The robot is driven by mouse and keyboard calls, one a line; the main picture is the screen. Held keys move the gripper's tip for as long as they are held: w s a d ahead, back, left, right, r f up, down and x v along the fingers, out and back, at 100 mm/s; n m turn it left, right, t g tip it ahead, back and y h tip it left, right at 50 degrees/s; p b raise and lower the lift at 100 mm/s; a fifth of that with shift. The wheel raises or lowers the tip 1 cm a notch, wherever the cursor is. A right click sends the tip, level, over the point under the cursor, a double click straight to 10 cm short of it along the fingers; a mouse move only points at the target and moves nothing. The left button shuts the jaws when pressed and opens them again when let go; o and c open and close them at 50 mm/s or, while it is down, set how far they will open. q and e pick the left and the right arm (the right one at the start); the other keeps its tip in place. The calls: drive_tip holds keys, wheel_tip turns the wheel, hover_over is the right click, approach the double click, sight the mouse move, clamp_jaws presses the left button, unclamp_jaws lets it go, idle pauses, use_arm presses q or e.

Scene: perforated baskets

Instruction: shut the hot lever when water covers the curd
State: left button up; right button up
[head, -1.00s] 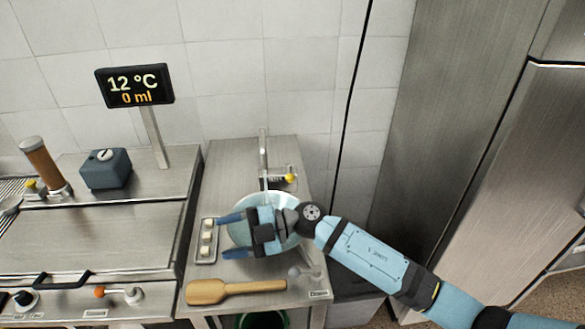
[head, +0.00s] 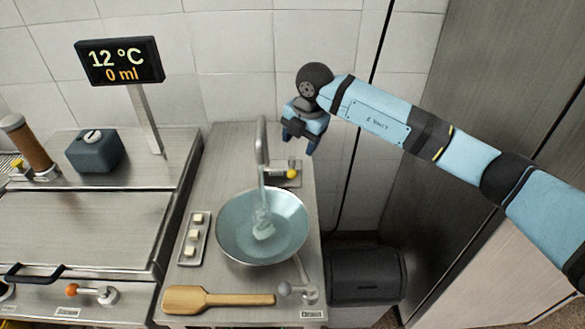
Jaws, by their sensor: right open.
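A wide metal bowl (head: 232,248) stands on the steel counter under the tap (head: 261,140). Water (head: 263,205) runs from the tap into it and splashes pale in the middle; I cannot make out curd under it. Small pale cubes (head: 195,235) lie on a narrow tray left of the bowl. A lever with a yellow knob (head: 292,173) is behind the bowl, right of the tap. A grey-knobbed lever (head: 284,289) is at the front right. Which lever is hot I cannot tell. My right gripper (head: 302,138) is open and empty, above the yellow knob. My left gripper is out of view.
A display (head: 120,61) reads 12 °C and 0 ml. A wooden paddle (head: 218,299) lies at the counter's front. An orange-knobbed lever (head: 72,290) is on the lidded unit at left. A dark bin (head: 366,276) stands right of the counter.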

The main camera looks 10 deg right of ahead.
sight(292, 170)
drive_tip(key=f, duration=0.3)
drive_tip(key=w+a+f, duration=0.1)
drive_tip(key=f, duration=0.3)
drive_tip(key=f+p, duration=0.1)
drive_tip(key=f, duration=0.3)
drive_tip(key=shift+w+a+f, duration=0.2)
drive_tip(key=shift+w+a, duration=0.1)
drive_tip(key=shift+c, duration=0.3)
drive_tip(key=c, duration=0.8)
